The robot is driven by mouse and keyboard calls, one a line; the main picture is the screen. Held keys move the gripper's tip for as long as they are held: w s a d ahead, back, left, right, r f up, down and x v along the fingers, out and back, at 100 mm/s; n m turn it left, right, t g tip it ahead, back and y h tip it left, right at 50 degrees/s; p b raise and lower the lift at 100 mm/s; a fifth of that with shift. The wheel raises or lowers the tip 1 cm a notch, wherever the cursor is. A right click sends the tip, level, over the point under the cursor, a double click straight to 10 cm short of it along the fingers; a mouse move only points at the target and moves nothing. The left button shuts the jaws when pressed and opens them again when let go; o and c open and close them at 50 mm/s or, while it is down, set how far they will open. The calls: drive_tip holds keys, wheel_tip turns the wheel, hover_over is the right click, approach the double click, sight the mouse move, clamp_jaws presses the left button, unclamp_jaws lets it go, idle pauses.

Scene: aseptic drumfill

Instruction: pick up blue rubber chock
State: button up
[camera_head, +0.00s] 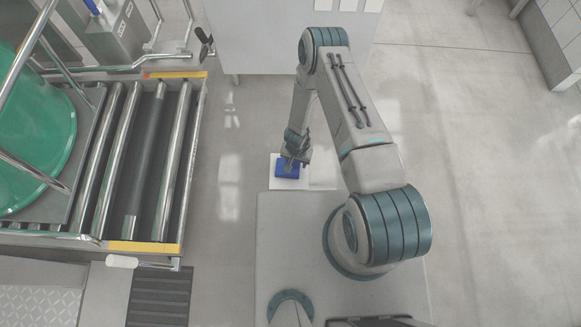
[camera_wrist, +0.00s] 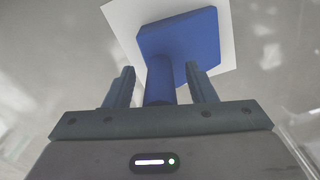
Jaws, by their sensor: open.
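The blue rubber chock (camera_head: 288,169) lies on a white square sheet or plate ahead of my base in the head view. In the wrist view the chock (camera_wrist: 183,40) shows as a broad blue block with a narrower blue part reaching back between my fingers. My gripper (camera_head: 294,160) is at the chock. In the wrist view my gripper (camera_wrist: 162,82) is open, with one finger on each side of the narrow blue part. A gap shows on the left side; the right finger is very close to the chock, and I cannot tell whether it touches.
The white sheet (camera_head: 308,180) lies under the chock. A roller conveyor (camera_head: 150,150) with yellow edge strips stands to the left, with a green drum (camera_head: 40,140) at its far left. A pale cabinet (camera_head: 260,35) stands behind. Bare floor (camera_head: 480,130) is clear on the right.

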drive_tip(key=shift+r, duration=0.1)
drive_tip(key=shift+c, duration=0.2)
clamp_jaws()
drive_tip(key=shift+r, duration=0.1)
